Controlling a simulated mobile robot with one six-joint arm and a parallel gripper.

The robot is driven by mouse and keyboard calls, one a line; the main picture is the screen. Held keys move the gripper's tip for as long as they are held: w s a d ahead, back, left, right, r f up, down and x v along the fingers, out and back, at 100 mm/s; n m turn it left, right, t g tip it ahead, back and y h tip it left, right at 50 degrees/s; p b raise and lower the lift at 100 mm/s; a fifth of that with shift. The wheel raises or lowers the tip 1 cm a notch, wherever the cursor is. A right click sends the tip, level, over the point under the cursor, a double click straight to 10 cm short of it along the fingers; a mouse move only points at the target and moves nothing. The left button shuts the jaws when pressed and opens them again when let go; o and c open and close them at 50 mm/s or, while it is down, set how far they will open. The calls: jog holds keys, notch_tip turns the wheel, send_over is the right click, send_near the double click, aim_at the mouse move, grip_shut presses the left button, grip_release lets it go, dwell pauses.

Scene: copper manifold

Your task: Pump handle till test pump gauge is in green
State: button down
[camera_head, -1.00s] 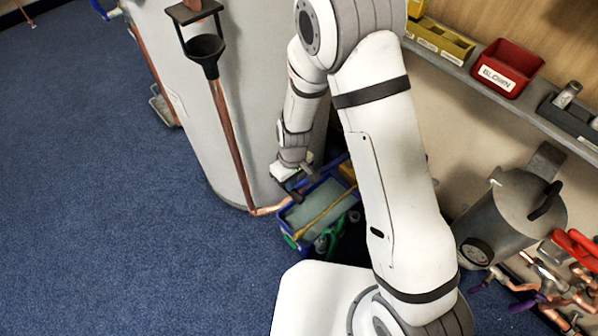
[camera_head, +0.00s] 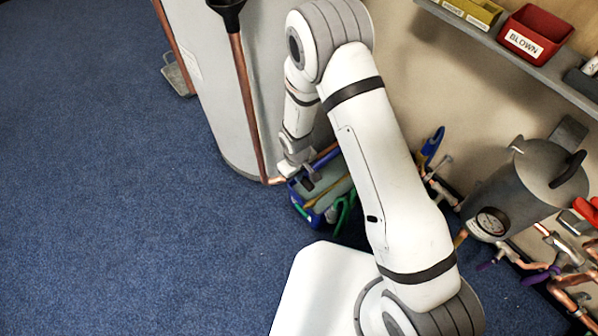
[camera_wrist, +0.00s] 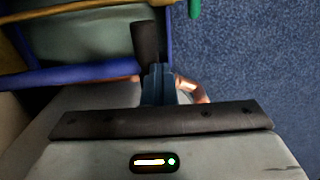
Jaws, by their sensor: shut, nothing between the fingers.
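The test pump, an open blue box (camera_head: 297,199) with a grey-green inside, stands on the floor at the foot of the white cylinder in the head view. A blue bar (camera_head: 327,157) lies over the box in the head view. My gripper (camera_wrist: 157,72) is shut and empty, pointing down at the box's near edge. A dark block-like grip (camera_wrist: 145,40) is just beyond the fingertips; I cannot tell whether they touch. I cannot make out a gauge on the blue box.
A white cylinder (camera_head: 225,110) with a copper pipe (camera_head: 247,110) stands close left of my gripper. A grey canister with a dial gauge (camera_head: 491,221) and copper pipework (camera_head: 575,282) are at right. A shelf with a red bin (camera_head: 535,35) is above. Blue carpet at left is clear.

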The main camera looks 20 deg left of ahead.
jog(key=shift+d+f+b, duration=0.2)
jog(key=shift+f+b, duration=0.15)
jog(key=shift+f, duration=0.8)
jog(key=shift+w+a, duration=0.1)
jog(key=shift+w, duration=0.05)
jog(key=shift+r, duration=0.2)
jog(key=s+a+r+p, duration=0.1)
jog(key=s+r+p, duration=0.1)
jog(key=r, duration=0.5)
jog(key=s+a+r+p, duration=0.2)
jog(key=r+p, duration=0.2)
jog(key=r, duration=0.2)
jog(key=shift+s+r, duration=0.35)
